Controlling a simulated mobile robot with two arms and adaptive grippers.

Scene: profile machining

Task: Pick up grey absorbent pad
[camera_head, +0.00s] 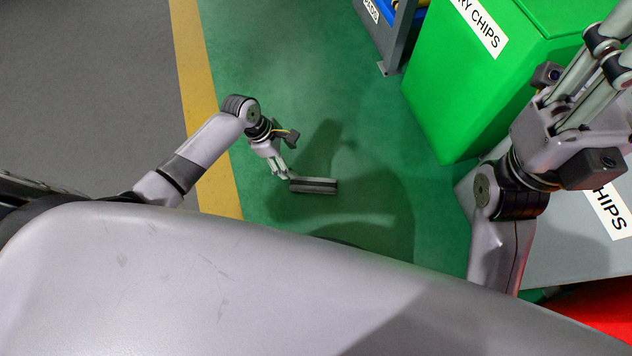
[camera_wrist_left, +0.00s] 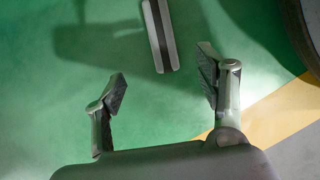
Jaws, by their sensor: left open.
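The grey absorbent pad (camera_head: 313,186) shows as a small grey slab with a darker band along its middle. It appears to lie on the green floor. In the left wrist view the pad (camera_wrist_left: 160,35) is at the top, beyond my fingertips and roughly in line with the gap between them. My left gripper (camera_head: 284,172) is just left of the pad in the head view. In the wrist view its fingers (camera_wrist_left: 162,80) are apart with nothing between them. My right gripper (camera_head: 605,62) is raised at the upper right, its fingertips partly cut off.
A green bin (camera_head: 450,100) labelled for chips stands right of the pad. A grey bin (camera_head: 565,240) is under my right arm, and a red surface (camera_head: 602,305) is at the lower right. A yellow floor line (camera_head: 195,70) runs on the left. Floor around the pad is clear.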

